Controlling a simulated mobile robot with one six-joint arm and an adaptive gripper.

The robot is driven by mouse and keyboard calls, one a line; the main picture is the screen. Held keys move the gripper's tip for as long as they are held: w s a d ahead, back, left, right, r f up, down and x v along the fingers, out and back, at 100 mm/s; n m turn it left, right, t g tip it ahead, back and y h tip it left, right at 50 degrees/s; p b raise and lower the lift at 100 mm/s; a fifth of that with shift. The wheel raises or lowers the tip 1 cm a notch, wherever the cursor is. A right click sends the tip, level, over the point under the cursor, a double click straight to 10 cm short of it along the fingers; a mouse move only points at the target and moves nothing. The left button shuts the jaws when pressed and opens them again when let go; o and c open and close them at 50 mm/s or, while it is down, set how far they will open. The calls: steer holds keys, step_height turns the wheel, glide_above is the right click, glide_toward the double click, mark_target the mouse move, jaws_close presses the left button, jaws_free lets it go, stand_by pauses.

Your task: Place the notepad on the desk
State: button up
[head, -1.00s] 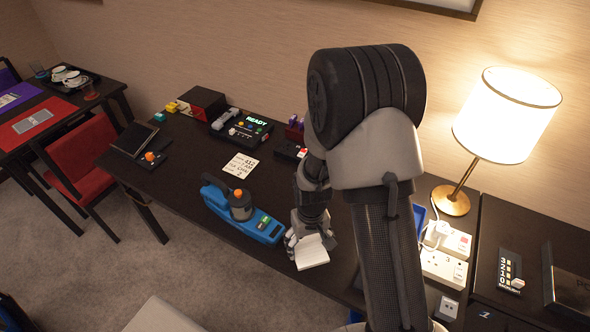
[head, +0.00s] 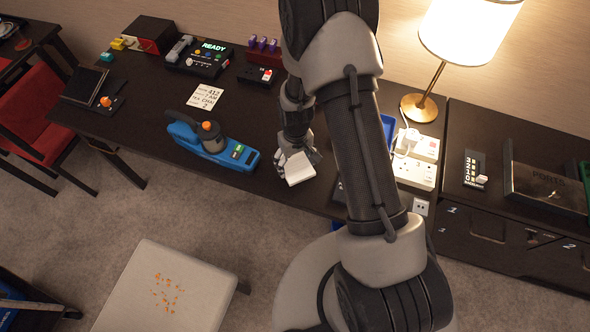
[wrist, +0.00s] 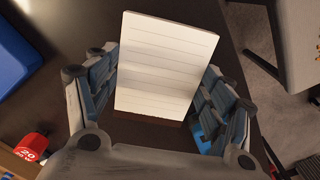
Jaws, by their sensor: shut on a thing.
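The white lined notepad (wrist: 166,65) is between the two fingers of my gripper (wrist: 158,90) in the wrist view, with its lined face toward the camera. In the head view the notepad (head: 299,168) is at the tip of my gripper (head: 297,160), over the front edge of the dark desk (head: 130,105). My gripper is shut on the notepad. I cannot tell whether the notepad touches the desk top. My arm hides part of the desk to the right.
A blue handheld device (head: 213,143) lies on the desk left of my gripper. Behind are a white note (head: 205,96) and a READY panel (head: 200,58). A lamp (head: 468,30) and white sockets (head: 416,170) are to the right. A stool (head: 165,290) stands in front.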

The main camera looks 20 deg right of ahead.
mark_target(296, 170)
steer(key=shift+f+b, duration=0.55)
steer(key=shift+f, duration=1.8)
steer(key=shift+f, duration=0.1)
steer(key=o, duration=1.1)
